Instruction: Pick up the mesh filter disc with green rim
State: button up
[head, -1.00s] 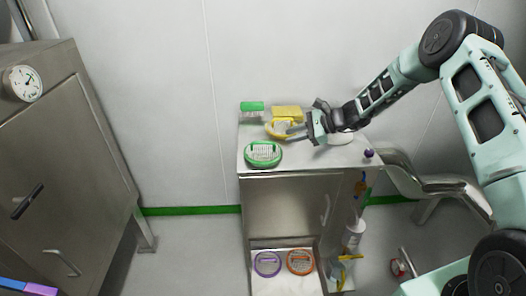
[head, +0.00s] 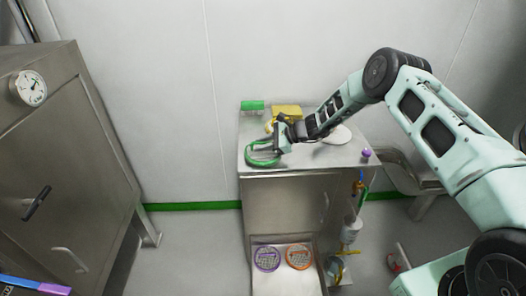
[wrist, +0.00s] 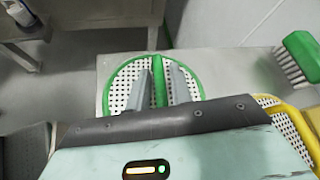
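The mesh filter disc with green rim (head: 255,161) lies flat near the front left of the steel cabinet top (head: 310,163). My gripper (head: 277,146) is at the disc and covers part of it in the head view. In the wrist view, the disc (wrist: 122,88) shows a white perforated mesh, a green rim and a raised green bar handle across its middle. My gripper (wrist: 161,82) is open, with one finger on each side of the handle. Whether the fingers touch the handle is not clear.
A yellow-rimmed disc (wrist: 288,128) lies close by on the right. A green brush (head: 252,105) and a yellow block (head: 287,111) stand behind. Purple (head: 266,259) and orange (head: 299,257) discs lie on the lower shelf. A steel oven (head: 70,150) stands left.

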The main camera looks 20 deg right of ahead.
grip_shut()
jog(key=shift+r, duration=0.1)
